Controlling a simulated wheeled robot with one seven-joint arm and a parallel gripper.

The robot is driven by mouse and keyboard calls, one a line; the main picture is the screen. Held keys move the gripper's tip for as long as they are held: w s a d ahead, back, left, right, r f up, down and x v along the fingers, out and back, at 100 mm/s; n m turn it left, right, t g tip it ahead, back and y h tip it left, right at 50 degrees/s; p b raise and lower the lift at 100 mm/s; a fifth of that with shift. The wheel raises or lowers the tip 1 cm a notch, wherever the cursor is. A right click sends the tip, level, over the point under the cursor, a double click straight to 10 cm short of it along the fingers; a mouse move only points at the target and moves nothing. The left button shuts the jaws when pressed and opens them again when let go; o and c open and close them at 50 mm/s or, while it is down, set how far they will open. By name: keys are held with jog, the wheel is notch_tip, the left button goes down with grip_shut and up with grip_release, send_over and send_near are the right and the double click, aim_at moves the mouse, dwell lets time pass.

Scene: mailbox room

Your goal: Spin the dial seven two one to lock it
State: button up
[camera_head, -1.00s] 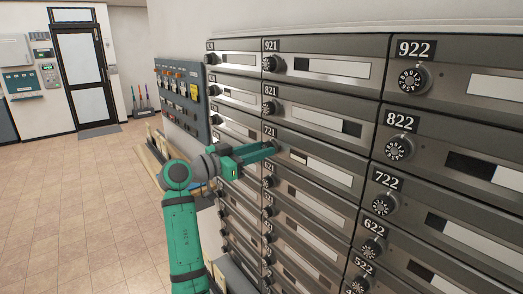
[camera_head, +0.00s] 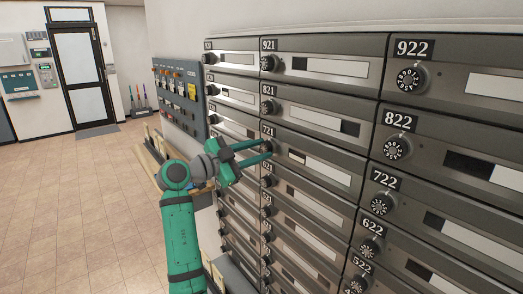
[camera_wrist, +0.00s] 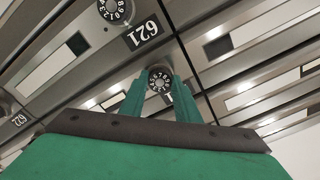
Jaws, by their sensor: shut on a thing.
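The dial of box 721 (camera_wrist: 160,80) is a small round black knob with white numerals. In the wrist view it sits between the two green fingers of my gripper (camera_wrist: 159,86), which is shut on it from both sides. In the head view my gripper (camera_head: 268,151) reaches from the left to the door of box 721 (camera_head: 320,169), and its fingers largely hide the dial. The 721 label (camera_head: 268,134) shows just above the fingers. In the wrist view a finger partly covers that label. The dial's exact setting is too small to read.
Grey mailbox doors with similar dials surround it, including box 821 (camera_head: 320,118) above and box 722 (camera_head: 440,220) to the right. A blue-grey panel (camera_head: 180,95) is on the wall at the left. Tiled floor (camera_head: 70,200) is open at the left.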

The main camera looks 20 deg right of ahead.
jog(key=shift+w+a, duration=0.15)
jog(key=shift+a, duration=0.05)
jog(key=shift+a, duration=0.1)
jog(key=o, duration=1)
jog(key=shift+w+a, duration=0.1)
jog(key=shift+a, duration=0.05)
jog(key=shift+o, duration=0.2)
jog(key=shift+d, duration=0.3)
jog(key=v, duration=1.1)
jog(key=shift+s, duration=0.2)
jog(key=shift+w, duration=0.1)
